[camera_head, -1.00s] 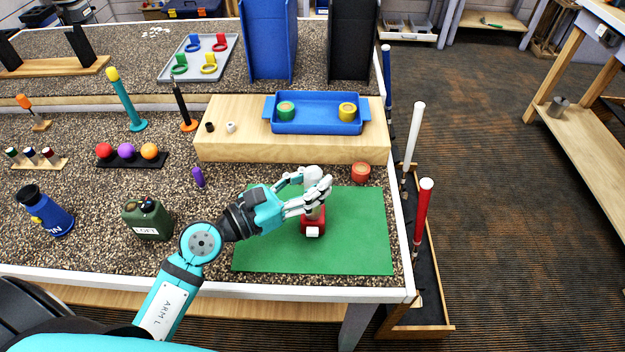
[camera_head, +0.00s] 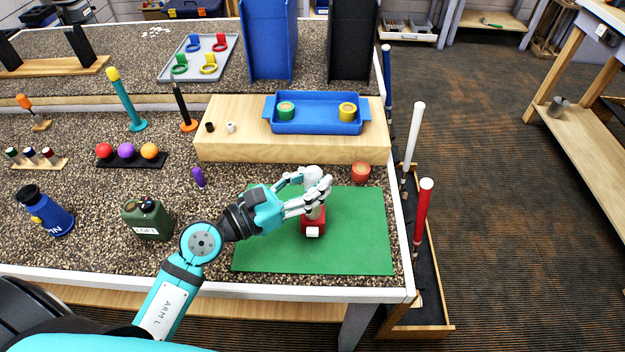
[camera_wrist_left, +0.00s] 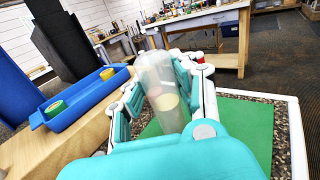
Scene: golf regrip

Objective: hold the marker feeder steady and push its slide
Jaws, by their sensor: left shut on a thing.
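The marker feeder (camera_head: 313,219) stands upright on the green mat (camera_head: 355,235). It has a red base, a small white piece at its front foot and a pale tube above. My left gripper (camera_head: 316,190) is shut around the tube from the left. In the left wrist view the clear tube (camera_wrist_left: 158,82) stands between the fingers, with a pale yellowish disc visible inside. The feeder's base is hidden there by my gripper. I cannot tell for sure which part is the slide; the white piece at the foot may be it. My right gripper is not in view.
A red-orange round container (camera_head: 361,173) stands just behind the mat. A wooden riser (camera_head: 290,150) with a blue tray (camera_head: 318,127) lies behind it. The mat's right side is clear.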

